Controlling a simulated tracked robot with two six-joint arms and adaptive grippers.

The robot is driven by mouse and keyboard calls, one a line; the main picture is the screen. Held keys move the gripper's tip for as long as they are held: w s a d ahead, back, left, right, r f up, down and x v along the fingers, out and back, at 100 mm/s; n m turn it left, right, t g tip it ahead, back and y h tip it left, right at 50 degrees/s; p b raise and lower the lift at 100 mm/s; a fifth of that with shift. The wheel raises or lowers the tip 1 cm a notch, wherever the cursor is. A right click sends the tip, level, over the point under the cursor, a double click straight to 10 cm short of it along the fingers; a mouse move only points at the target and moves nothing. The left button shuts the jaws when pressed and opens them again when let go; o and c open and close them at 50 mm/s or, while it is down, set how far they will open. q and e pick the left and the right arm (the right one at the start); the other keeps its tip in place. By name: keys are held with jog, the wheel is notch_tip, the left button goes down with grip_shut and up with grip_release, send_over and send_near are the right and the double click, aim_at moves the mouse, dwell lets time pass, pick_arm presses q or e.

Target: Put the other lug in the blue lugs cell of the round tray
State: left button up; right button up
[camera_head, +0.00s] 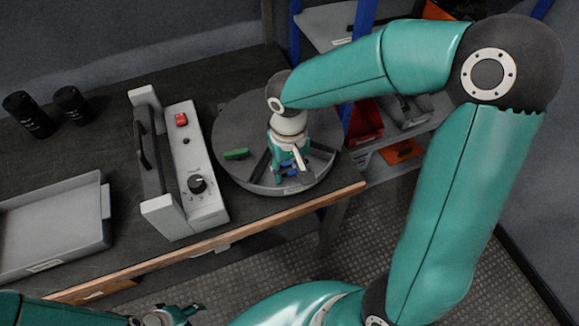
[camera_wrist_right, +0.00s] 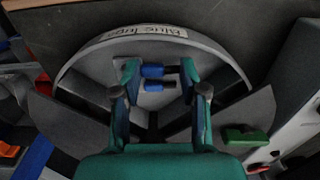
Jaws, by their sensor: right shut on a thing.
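The round grey tray (camera_head: 232,115) stands on the dark bench, and its blue lugs cell (camera_wrist_right: 205,65) lies at the front, marked by a label on the rim (camera_wrist_right: 150,32). My right gripper (camera_head: 290,168) points down into this cell. In the wrist view, two blue-sleeved lugs, one upper (camera_wrist_right: 152,71) and one lower (camera_wrist_right: 155,86), show side by side between the fingers (camera_wrist_right: 160,72). The gripper is shut on one lug; I cannot tell clearly whether that lug touches the cell floor. My left gripper (camera_head: 175,315) is at the bottom edge, partly cut off.
A grey device with a knob (camera_head: 197,184) stands left of the tray. An empty-looking grey bin (camera_head: 55,228) and two black cylinders (camera_head: 28,115) are further left. A red bin (camera_head: 367,121) is at the right.

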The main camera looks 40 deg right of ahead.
aim_at(289, 174)
jog(key=o, duration=1)
jog(key=shift+r+p, duration=0.45)
notch_tip(289, 174, up, 12)
jog(key=p, duration=0.2)
jog(key=shift+r, duration=0.2)
jog(key=shift+s, duration=0.1)
